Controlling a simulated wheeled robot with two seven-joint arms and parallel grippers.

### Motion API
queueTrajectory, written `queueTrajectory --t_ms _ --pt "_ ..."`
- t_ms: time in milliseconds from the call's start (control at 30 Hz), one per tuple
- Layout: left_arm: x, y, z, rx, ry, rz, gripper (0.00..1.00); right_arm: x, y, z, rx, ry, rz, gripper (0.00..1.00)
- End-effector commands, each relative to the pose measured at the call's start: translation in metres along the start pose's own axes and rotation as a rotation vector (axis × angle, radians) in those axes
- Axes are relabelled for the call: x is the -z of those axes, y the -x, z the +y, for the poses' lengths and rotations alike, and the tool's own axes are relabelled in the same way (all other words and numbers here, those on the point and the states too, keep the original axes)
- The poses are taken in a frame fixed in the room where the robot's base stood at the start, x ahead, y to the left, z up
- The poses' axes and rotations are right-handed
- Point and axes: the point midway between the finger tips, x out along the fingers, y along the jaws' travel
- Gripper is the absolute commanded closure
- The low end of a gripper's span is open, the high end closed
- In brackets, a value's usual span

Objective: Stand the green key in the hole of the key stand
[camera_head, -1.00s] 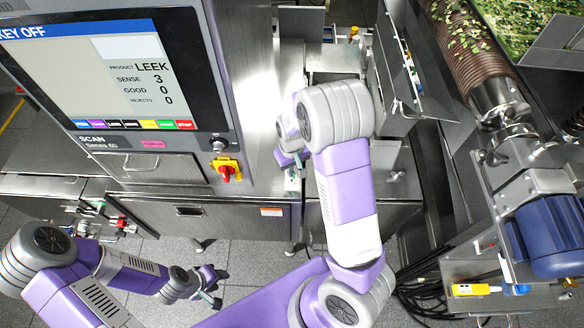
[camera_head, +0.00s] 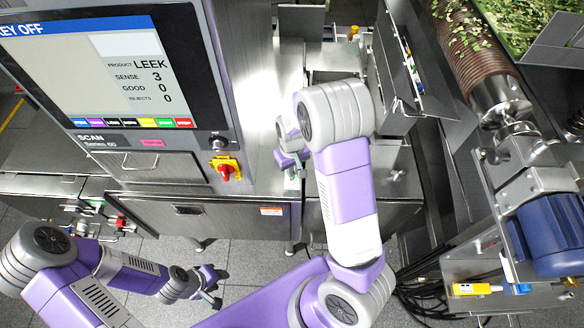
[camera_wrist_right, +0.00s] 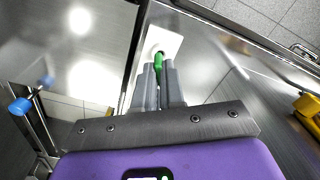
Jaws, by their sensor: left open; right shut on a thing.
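The green key (camera_wrist_right: 158,61) shows in the right wrist view, with its upper part between my right fingertips. My right gripper (camera_wrist_right: 158,78) is shut on it. The white square key stand (camera_wrist_right: 172,42) lies just beyond the fingertips on a steel surface. The key's visible end overlaps the stand's near part; I cannot tell whether it is in the hole, which is hidden. My left gripper (camera_head: 213,289) is open and empty, low over the floor.
The inspection cabinet with its screen (camera_head: 95,75) stands left of my right gripper. A red and yellow switch (camera_head: 226,169) sticks out from its front. A machine with a blue motor (camera_head: 550,235) is at the right. Bare floor surrounds my left gripper.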

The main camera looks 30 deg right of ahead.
Motion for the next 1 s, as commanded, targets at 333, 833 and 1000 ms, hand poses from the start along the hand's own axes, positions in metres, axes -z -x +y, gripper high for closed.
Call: queueTrajectory --t_ms 333,833,1000 --pt "0.000 -0.007 -0.003 0.000 0.000 0.000 0.57 0.000 -0.010 0.000 0.000 0.000 0.000 1.00" --pt "0.001 -0.014 -0.005 0.000 0.000 0.000 0.57 0.000 -0.019 0.000 0.000 0.000 0.000 0.77" --pt "0.001 -0.014 -0.005 0.000 0.000 0.000 0.57 0.000 -0.018 0.000 0.000 0.000 0.000 0.61"
